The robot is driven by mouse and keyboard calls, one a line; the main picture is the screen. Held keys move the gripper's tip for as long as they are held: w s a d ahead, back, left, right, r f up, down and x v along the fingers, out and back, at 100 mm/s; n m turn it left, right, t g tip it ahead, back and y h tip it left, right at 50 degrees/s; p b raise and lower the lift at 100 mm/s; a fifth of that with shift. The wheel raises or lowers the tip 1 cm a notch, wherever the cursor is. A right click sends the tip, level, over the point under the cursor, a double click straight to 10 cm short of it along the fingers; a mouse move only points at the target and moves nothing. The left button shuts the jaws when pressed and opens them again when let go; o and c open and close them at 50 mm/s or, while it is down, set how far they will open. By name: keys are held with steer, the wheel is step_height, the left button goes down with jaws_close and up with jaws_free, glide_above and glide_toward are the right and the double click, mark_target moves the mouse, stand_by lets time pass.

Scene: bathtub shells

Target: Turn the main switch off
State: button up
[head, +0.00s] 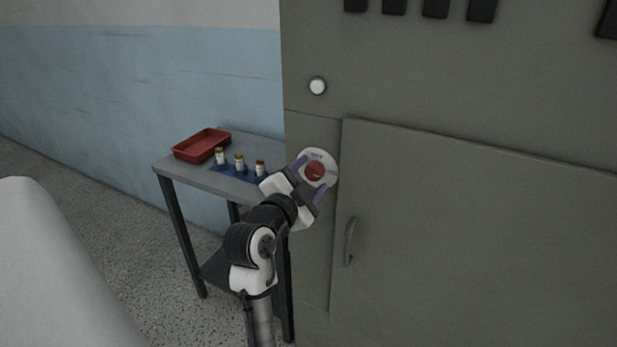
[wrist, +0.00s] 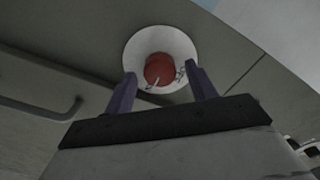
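The main switch is a red knob (head: 314,171) on a round pale plate (head: 331,161), set in the front of a grey cabinet. In the wrist view the red knob (wrist: 159,68) and pale plate (wrist: 136,50) lie just beyond the fingertips. My gripper (head: 310,178) is at the switch, with its two purple fingers apart, one on either side of the knob. The wrist view also shows my gripper (wrist: 162,82) open, with a gap between the fingers and the knob. Small marks on the plate are too small to read.
The grey cabinet (head: 450,240) has a door handle (head: 349,241) right of my gripper and a white round button (head: 317,86) above. A side table (head: 200,174) at left holds a red tray (head: 202,145) and several small bottles (head: 239,162).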

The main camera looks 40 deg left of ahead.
steer(key=c, duration=0.9)
steer(key=shift+n, duration=0.3)
steer(key=n, duration=0.3)
steer(key=shift+n, duration=0.3)
steer(key=n+p, duration=0.1)
steer(key=n, duration=0.3)
steer(key=shift+r+n, duration=0.1)
steer(key=shift+n, duration=0.2)
steer(key=n+p, duration=0.3)
steer(key=n, duration=0.2)
steer(key=shift+n+p, duration=1)
steer(key=shift+n, duration=1)
